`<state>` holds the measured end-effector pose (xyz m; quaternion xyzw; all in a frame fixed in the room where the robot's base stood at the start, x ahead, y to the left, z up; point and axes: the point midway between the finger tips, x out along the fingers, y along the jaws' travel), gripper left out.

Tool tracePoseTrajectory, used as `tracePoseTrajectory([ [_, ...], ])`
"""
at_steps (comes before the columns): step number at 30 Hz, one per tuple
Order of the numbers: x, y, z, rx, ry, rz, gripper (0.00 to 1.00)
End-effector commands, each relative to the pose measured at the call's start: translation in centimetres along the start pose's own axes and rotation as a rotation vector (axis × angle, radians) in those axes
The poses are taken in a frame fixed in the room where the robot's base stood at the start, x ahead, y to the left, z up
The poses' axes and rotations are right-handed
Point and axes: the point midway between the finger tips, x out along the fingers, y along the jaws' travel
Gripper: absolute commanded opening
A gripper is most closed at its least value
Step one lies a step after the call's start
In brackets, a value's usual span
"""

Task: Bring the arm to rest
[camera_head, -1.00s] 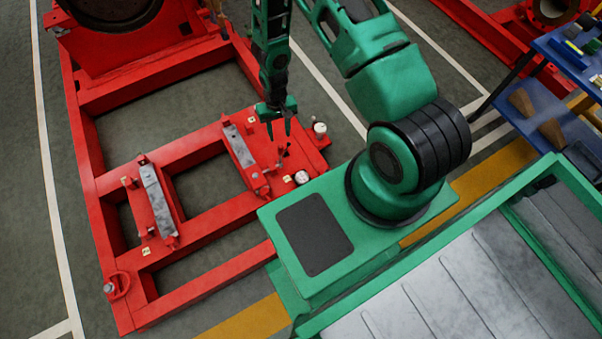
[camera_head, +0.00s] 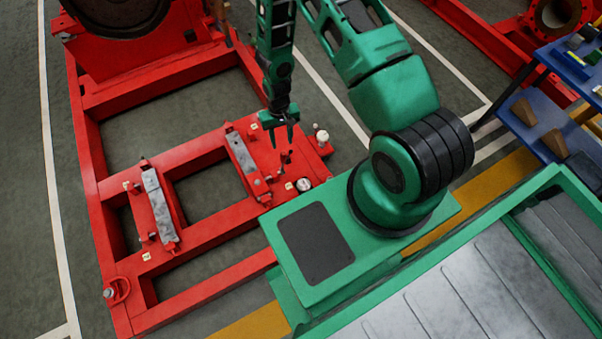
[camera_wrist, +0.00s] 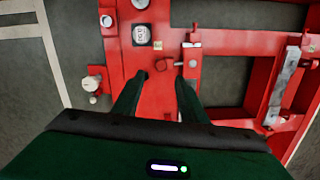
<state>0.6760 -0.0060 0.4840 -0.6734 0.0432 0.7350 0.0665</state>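My arm is green with black joints and reaches over the red pumpset frame (camera_head: 187,233). My gripper (camera_head: 283,145) points down above the frame's red plate near the right end. In the wrist view my gripper (camera_wrist: 160,82) has its two dark green fingers apart with nothing between them. The red plate (camera_wrist: 150,55) shows below and between the fingertips. A small bolt or pin (camera_wrist: 163,64) stands on the plate beyond the fingers. The fingers appear to be above the plate, not touching it.
Two grey-topped mounting bars, near (camera_head: 242,155) and far left (camera_head: 158,205), lie across the frame. A blue shelf (camera_head: 530,135) with brown wedges stands at right. Grey floor lies left.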

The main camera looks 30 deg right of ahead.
Motion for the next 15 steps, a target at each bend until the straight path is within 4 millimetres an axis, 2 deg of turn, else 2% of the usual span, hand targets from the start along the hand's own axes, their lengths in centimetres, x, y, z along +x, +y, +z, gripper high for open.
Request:
tracePoseTrajectory([
  [10,-0.5,0.2,-0.2,0.001,0.003,0.002,0.39],
  [13,-2.0,0.8,-0.6,0.004,0.008,0.011,0.39],
  [15,-3.8,1.6,-1.1,0.007,0.015,0.020,0.39],
])
